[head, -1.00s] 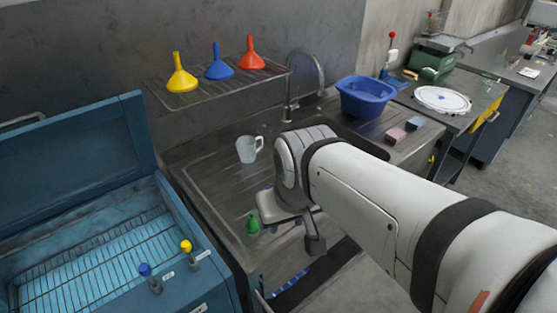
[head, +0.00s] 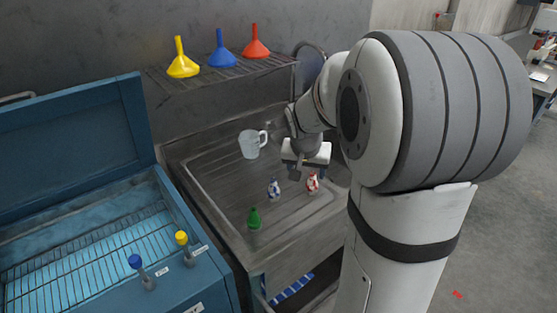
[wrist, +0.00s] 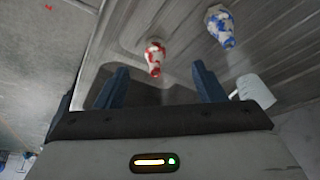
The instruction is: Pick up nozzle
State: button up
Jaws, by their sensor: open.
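Three small nozzle-like pieces stand on the steel draining board: a green one (head: 254,218) near the front, a blue-and-white one (head: 274,188) and a red-and-white one (head: 312,182). I cannot tell which is the task's nozzle. My gripper (head: 304,170) is open and empty, over the back right of the board, close behind the red-and-white piece. In the wrist view, the red-and-white piece (wrist: 154,58) shows beyond the gap between my blue fingers (wrist: 160,84), apart from them. The blue-and-white piece (wrist: 221,27) is off to the right. The green piece is outside the wrist view.
A clear jug (head: 251,144) stands at the back of the board, left of my gripper. A rack (head: 205,82) above holds yellow, blue and red funnels. An open blue bath (head: 90,240) with two knobs stands left. My arm hides the right side.

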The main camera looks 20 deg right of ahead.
jog(key=m, duration=0.1)
send_over(312, 182)
jog(key=s+a, duration=0.1)
jog(key=a, duration=0.1)
jog(key=f, duration=0.4)
jog(key=shift+s+d+f+b, duration=0.1)
jog(key=shift+s+b, duration=0.1)
jog(key=shift+b, duration=0.2)
jog(key=x, duration=0.5)
jog(key=p+x, duration=0.1)
jog(key=x, duration=0.1)
jog(key=shift+s+d+f, duration=0.1)
jog(key=shift+d+f, duration=0.15)
jog(key=shift+d, duration=0.1)
jog(key=c, duration=1.1)
